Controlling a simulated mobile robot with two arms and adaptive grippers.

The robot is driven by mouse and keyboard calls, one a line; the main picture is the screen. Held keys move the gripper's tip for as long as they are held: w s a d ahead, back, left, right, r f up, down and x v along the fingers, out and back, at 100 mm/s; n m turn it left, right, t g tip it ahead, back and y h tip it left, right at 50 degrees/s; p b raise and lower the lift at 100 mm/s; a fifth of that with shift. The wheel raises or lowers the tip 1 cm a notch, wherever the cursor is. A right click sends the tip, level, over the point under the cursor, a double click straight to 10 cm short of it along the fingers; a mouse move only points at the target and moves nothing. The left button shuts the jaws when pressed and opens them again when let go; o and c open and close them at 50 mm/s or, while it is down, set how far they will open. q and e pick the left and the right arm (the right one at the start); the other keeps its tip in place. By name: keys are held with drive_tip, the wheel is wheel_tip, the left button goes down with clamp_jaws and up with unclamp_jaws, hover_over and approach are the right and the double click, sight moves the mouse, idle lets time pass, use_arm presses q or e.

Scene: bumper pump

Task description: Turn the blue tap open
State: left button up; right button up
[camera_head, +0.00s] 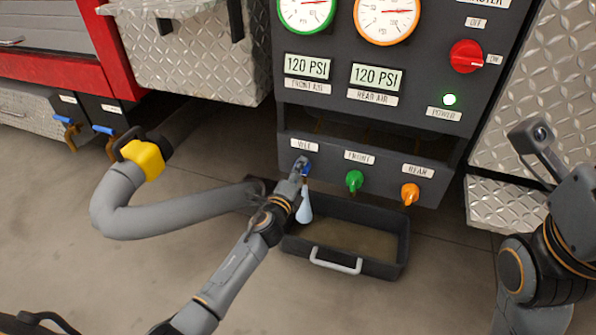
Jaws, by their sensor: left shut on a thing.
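The blue tap (306,168) sits at the left of a row of taps on the lower dark panel (330,150). My left gripper (300,172) reaches it from the front left and is shut on it, hiding much of its handle. A pale blue stream (304,207) shows just below the tap, above the black tray (402,245). Part of the tray is hidden behind my left wrist. My right arm shows at the right edge, with no clear view of its gripper.
A green tap (354,181) and an orange tap (410,194) are to the right of the blue one. A grey hose (165,213) with a yellow collar (143,160) lies at left.

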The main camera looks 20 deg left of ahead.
idle(0.3)
use_arm(q)
drive_tip(key=o, duration=1.2)
drive_tip(key=shift+c, duration=0.2)
drive_tip(key=s, duration=1.2)
drive_tip(key=shift+a+r, duration=0.2)
drive_tip(key=shift+r, duration=0.15)
